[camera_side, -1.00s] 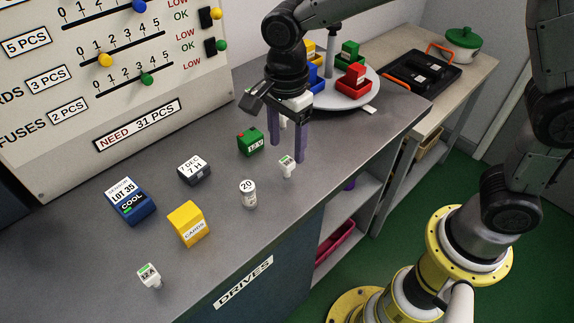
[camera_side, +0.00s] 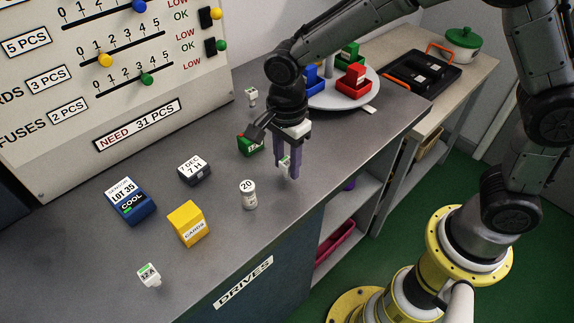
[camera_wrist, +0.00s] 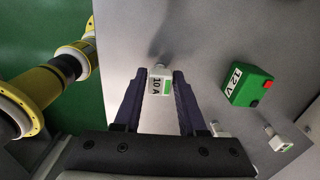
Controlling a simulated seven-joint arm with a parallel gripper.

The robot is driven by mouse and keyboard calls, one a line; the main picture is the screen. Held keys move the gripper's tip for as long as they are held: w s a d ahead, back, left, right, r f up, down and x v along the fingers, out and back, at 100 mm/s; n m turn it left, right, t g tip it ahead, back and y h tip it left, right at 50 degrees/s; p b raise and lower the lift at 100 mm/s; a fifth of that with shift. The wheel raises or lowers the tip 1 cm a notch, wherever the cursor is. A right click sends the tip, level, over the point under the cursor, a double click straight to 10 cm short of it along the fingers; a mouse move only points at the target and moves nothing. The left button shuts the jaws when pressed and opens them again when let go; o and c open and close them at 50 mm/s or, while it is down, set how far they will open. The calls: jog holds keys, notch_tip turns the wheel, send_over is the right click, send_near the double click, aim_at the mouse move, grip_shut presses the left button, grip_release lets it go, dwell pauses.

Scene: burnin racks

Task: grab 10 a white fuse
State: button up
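The white 10 A fuse (camera_wrist: 160,81) with a green label stands between my fingertips in the wrist view. It also shows between the fingers in the side view (camera_side: 284,161). The fingers partly hide the fuse in the side view (camera_side: 287,172).
A green 12 V block (camera_wrist: 247,85) is close by, with another white fuse (camera_wrist: 278,139) beyond it. A white 20 cylinder (camera_side: 248,194), yellow cards box (camera_side: 187,223), dark date block (camera_side: 193,170), blue LOT 35 box (camera_side: 130,201) and 12 A fuse (camera_side: 149,275) stand left.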

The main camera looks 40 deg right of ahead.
grip_shut()
jog(key=shift+r, duration=0.1)
